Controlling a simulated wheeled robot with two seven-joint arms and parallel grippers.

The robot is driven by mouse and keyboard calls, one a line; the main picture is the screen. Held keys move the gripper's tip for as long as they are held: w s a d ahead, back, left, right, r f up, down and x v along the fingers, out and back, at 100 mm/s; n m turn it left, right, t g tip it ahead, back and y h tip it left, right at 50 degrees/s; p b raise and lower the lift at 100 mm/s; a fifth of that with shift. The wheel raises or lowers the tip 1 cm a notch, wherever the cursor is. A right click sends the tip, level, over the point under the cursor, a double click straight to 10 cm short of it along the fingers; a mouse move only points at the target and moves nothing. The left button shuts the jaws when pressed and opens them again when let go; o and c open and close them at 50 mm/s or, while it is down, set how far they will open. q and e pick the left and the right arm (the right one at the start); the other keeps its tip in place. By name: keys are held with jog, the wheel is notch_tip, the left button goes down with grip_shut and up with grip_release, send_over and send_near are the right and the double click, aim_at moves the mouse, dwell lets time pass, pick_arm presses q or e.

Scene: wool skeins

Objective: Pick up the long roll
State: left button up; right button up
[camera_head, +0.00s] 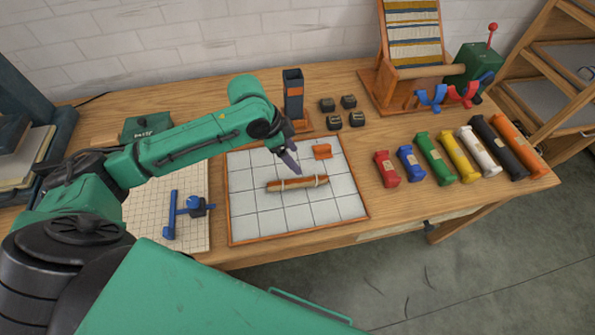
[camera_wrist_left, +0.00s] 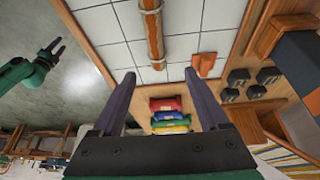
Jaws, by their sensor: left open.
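The long roll (camera_head: 297,184) is brown-orange with pale bands near its ends. It lies on the white gridded board (camera_head: 246,211) on the table. My left gripper (camera_head: 291,165) is above the board, just behind and over the roll, apart from it. In the left wrist view, the open fingers (camera_wrist_left: 165,100) hold nothing, and the roll (camera_wrist_left: 153,32) shows beyond them at the top. My right gripper (camera_wrist_left: 52,54) shows small at the left of that view, away from the board, its fingers apart.
A small orange block (camera_head: 323,151) lies behind the roll. A dark upright holder (camera_head: 293,95) stands at the board's back edge, with several black blocks (camera_head: 348,101) nearby. Several coloured skeins (camera_head: 440,158) lie to the right. A blue tool (camera_head: 186,210) is left of the board.

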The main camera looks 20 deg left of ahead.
pick_arm(q)
send_over(309, 178)
jog(key=s+a, duration=0.1)
jog(key=s, duration=0.1)
notch_tip(309, 178, down, 5)
jog(key=shift+w+r+p, duration=0.1)
jog(key=shift+p, duration=0.35)
jog(key=f, duration=0.2)
jog(key=w+f+p, duration=0.1)
jog(key=f, duration=0.2)
jog(key=shift+w+d+f, duration=0.3)
jog(key=shift+w+d, duration=0.05)
jog(key=shift+w, duration=0.05)
jog(key=shift+d+f, duration=0.25)
jog(key=shift+f, duration=0.05)
jog(key=shift+a, duration=0.1)
grip_shut()
pick_arm(e)
jog(key=shift+s+d+r, duration=0.2)
jog(key=shift+s+r, duration=0.2)
jog(key=shift+r, duration=0.2)
jog(key=shift+s+d+r, duration=0.2)
jog(key=shift+s+r, duration=0.15)
jog(key=shift+r, duration=0.25)
